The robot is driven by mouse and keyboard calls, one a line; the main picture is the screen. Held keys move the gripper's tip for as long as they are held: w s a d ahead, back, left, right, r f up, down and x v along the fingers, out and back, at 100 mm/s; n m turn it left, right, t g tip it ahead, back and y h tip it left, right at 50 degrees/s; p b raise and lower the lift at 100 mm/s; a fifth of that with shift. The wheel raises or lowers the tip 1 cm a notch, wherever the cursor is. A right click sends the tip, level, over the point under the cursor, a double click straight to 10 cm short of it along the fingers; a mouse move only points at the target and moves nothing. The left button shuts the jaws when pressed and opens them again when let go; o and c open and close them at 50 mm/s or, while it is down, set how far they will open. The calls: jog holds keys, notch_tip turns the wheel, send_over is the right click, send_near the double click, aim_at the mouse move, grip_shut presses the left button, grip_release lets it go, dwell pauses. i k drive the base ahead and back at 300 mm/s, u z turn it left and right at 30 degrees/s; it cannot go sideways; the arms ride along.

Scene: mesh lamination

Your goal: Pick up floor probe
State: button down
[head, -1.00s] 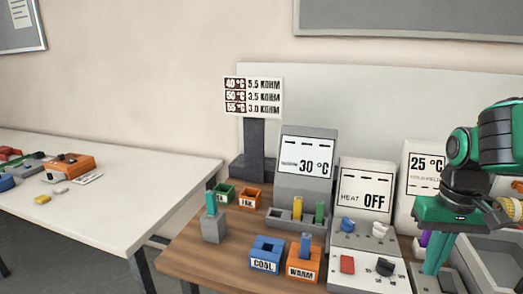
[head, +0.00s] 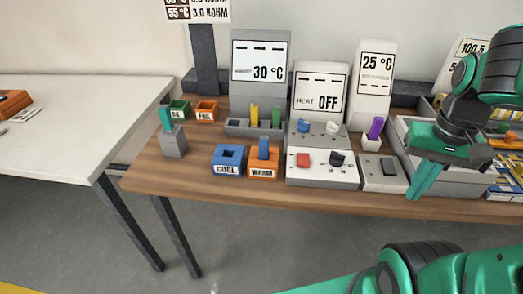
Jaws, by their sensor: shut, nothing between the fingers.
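No label reading "floor probe" is legible, so I cannot tell which probe it is. A purple probe (head: 375,128) stands in a small white holder before the 25 °C display. A teal probe (head: 166,117) stands upright in a grey block at the table's left. A yellow probe (head: 254,114) and a green probe (head: 277,117) stand in a grey rack under the 30 °C display. A blue probe (head: 264,147) stands in the orange WARM block. My gripper (head: 413,194) is shut and empty, pointing down at the table's front right, right of the purple probe.
The blue COOL block (head: 227,160), the orange WARM block (head: 263,170) and a switch panel (head: 322,170) line the wooden table's front. A grey tray (head: 458,178) lies behind and right of my gripper. Bare wood shows at the front left.

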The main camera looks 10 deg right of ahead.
aim_at(264, 141)
jog(key=k, duration=0.5)
jog(key=u, duration=1.2)
jog(key=i, duration=0.65)
jog(key=z, duration=0.15)
